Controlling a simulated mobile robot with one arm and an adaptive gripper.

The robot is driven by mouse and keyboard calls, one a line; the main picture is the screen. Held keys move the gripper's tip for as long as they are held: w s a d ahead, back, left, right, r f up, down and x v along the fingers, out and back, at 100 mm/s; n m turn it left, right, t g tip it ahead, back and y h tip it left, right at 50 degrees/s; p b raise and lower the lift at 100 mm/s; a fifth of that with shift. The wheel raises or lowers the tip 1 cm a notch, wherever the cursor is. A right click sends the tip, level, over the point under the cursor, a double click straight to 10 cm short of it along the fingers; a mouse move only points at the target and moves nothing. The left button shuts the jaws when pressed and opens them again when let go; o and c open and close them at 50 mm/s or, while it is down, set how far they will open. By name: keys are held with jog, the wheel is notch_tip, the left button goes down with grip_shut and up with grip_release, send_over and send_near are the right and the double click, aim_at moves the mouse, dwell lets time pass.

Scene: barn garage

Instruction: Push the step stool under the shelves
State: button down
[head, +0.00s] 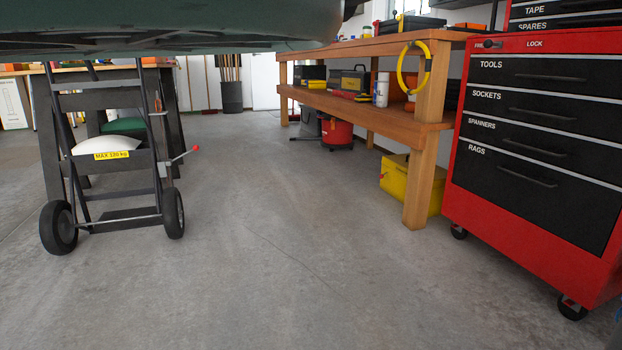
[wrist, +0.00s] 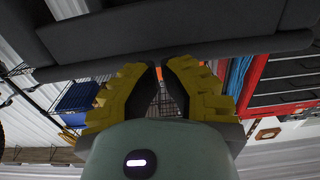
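I cannot make out a step stool in either view. Wire shelving (wrist: 22,68) shows at the left of the wrist view, with a blue bin (wrist: 80,100) beside it. My gripper (wrist: 160,66) has yellow, ridged fingers in the wrist view. Their tips come together with only a thin gap, and I see nothing held between them. A dark grey bar lies across the top of the wrist view, close beyond the fingertips; I cannot tell what it is. My gripper is not seen in the head view.
A hand truck (head: 105,158) stands on the left. A wooden workbench (head: 420,132) with a lower shelf stands right of centre, a yellow box (head: 395,180) under it. A red tool cabinet (head: 530,135) on castors stands at the right. The concrete floor between them is clear.

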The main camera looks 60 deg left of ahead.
dwell(0.7)
jog(key=b+x, duration=0.1)
jog(key=x, duration=0.2)
jog(key=shift+f, duration=0.15)
